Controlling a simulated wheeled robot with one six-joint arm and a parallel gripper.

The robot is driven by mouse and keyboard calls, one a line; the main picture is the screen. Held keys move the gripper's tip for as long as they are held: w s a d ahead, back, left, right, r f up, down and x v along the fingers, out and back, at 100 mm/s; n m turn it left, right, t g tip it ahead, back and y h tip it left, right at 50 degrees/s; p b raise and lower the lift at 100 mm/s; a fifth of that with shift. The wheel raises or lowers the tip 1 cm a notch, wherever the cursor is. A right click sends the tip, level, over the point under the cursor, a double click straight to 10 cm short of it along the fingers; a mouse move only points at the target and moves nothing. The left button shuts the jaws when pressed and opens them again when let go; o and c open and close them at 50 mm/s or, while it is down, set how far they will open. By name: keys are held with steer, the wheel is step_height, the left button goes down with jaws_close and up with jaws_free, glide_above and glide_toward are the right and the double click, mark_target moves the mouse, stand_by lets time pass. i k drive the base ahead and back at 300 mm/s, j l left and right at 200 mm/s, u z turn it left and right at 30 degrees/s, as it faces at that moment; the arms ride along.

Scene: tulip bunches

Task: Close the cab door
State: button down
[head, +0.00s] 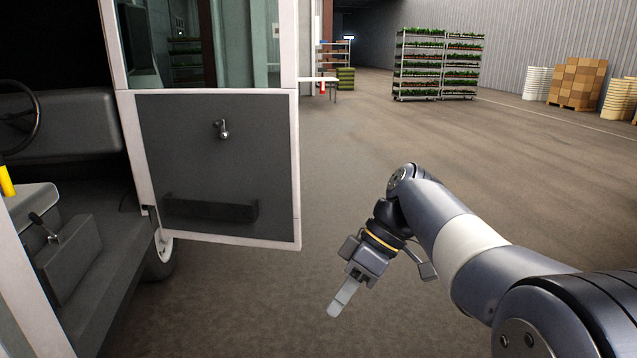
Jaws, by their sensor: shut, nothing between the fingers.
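The cab door (217,130) stands wide open at the left of the head view, its grey inner panel facing me. It has a white frame, a window above, a small inside handle (222,129) and a dark door pocket (210,208). The cab (70,190) lies open to the left, its seat, steering wheel and floor showing. My gripper (336,311) is shut and empty, pointing down and left. It is to the right of the door's free edge and appears lower in the picture, apart from it. The door's outer side is hidden.
A wheel (160,256) shows below the door's hinge side. Plant racks (438,65), stacked cartons (577,82) and white tubs (537,83) stand far back. The floor right of the door is clear up to them.

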mark_target(243, 188)
steer(key=i, duration=3.45)
steer(key=i+u, duration=0.3)
steer(key=i+l+u, duration=0.25)
steer(key=i+j, duration=0.05)
steer(key=j, duration=0.05)
